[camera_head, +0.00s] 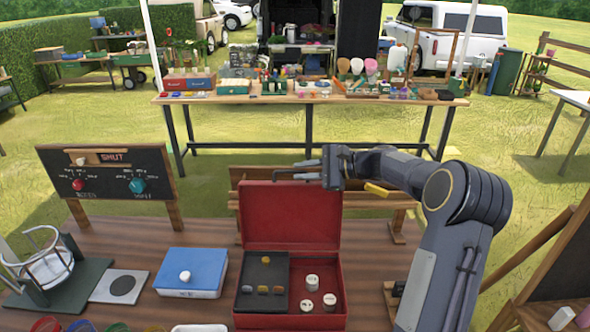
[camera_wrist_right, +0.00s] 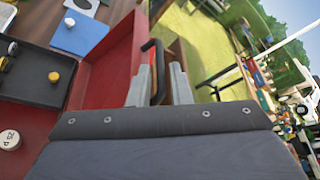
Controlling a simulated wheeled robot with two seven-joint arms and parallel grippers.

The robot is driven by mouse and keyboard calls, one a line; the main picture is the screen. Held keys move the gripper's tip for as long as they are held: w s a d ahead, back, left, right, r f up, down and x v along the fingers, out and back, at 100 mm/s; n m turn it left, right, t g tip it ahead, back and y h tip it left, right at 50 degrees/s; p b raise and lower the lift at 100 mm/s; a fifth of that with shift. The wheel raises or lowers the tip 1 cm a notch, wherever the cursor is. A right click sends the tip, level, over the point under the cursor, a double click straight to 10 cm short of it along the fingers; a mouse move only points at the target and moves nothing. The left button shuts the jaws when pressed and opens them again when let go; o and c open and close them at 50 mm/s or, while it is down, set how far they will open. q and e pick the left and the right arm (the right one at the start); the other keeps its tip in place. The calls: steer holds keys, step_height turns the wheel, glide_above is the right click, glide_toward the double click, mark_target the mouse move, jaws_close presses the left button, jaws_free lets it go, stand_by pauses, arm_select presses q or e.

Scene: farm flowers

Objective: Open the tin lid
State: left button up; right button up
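The red tin (camera_head: 238,287) stands on the brown table, with its lid (camera_head: 291,215) swung up and standing at the back. The lid also shows in the wrist view (camera_wrist_right: 108,62). A dark handle (camera_head: 277,174) juts from the lid's top edge. My right gripper (camera_head: 308,170) is at that top edge. In the right wrist view its two grey fingers (camera_wrist_right: 161,85) stand apart, one on each side of the black handle (camera_wrist_right: 157,60), with narrow gaps visible. My left gripper is not in view.
Inside the tin are a black tray (camera_head: 263,270) and several white round pieces (camera_head: 313,281). A blue box (camera_head: 193,269) with a white knob sits to the left. A signboard (camera_head: 107,172) reading "SHUT" and a metal ring stand (camera_head: 45,262) are farther left. A laden table stands behind.

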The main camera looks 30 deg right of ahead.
steer(key=shift+x, duration=0.95)
steer(key=shift+c, duration=0.5)
jaws_close()
